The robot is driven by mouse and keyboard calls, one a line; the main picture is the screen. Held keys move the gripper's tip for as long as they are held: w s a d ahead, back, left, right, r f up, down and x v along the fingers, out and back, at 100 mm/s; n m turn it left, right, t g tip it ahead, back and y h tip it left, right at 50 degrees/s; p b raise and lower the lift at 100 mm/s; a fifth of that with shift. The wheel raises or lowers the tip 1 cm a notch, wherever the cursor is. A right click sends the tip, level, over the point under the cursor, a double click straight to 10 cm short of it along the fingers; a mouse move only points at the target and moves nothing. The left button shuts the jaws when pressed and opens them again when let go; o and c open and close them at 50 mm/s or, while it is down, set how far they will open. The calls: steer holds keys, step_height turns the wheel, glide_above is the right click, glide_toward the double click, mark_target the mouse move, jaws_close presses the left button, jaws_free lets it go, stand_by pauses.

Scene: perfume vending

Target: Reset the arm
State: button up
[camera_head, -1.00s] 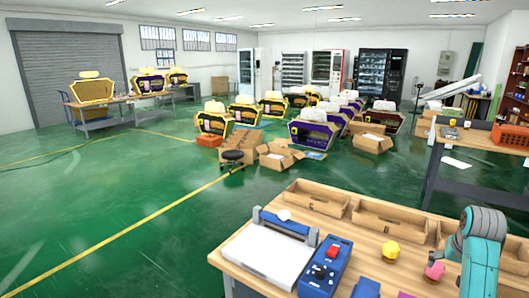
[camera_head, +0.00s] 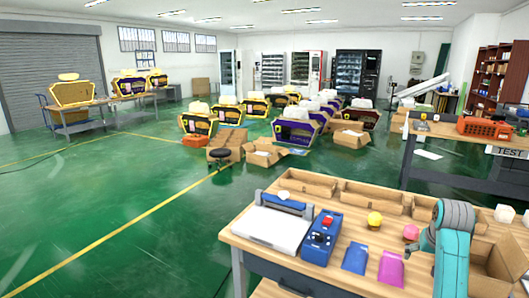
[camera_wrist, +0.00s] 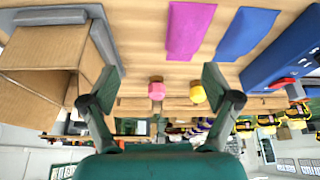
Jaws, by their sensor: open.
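My gripper (camera_wrist: 161,78) is open and empty in the wrist view, its two dark fingers spread wide above the wooden table. A pink perfume stopper (camera_wrist: 156,91) and a yellow one (camera_wrist: 197,94) show beyond the gap between the fingers. They also stand on the table in the head view, pink (camera_head: 411,232) beside yellow (camera_head: 374,219). My teal and grey arm (camera_head: 453,245) is bent over the table's right side in the head view. The gripper itself is not clear there.
The table holds a blue device with a red button (camera_head: 319,240), a white and blue press (camera_head: 270,228), blue (camera_head: 355,258) and magenta (camera_head: 391,268) sheets, and cardboard trays (camera_head: 372,196). An open cardboard box (camera_wrist: 38,62) is close by my gripper. Green floor (camera_head: 120,215) at left is clear.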

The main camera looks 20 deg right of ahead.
steer(key=a+f+n+t, duration=0.2)
steer(key=a+f, duration=1.1)
steer(key=f, duration=0.3)
steer(key=s+a+f+n+t, duration=0.15)
steer(key=s+a+f, duration=0.3)
steer(key=a, duration=0.45)
steer(key=s+a+f+n+t, duration=0.1)
steer(key=s+a+f+t, duration=0.1)
steer(key=s+a+f, duration=0.45)
steer(key=s+a+r+n+t+y, duration=0.1)
steer(key=s+a+r+n+t, duration=0.1)
steer(key=s+a+r, duration=0.5)
steer(key=s+a+r+n+t+y, duration=0.1)
steer(key=s+a+r+t, duration=0.2)
steer(key=s+a, duration=0.75)
steer(key=s+a+r+n+t+y, duration=0.1)
steer(key=s+r, duration=0.6)
steer(key=r, duration=0.1)
steer(key=shift+s, duration=0.35)
steer(key=shift+a+r+n, duration=0.1)
steer(key=shift+n, duration=0.15)
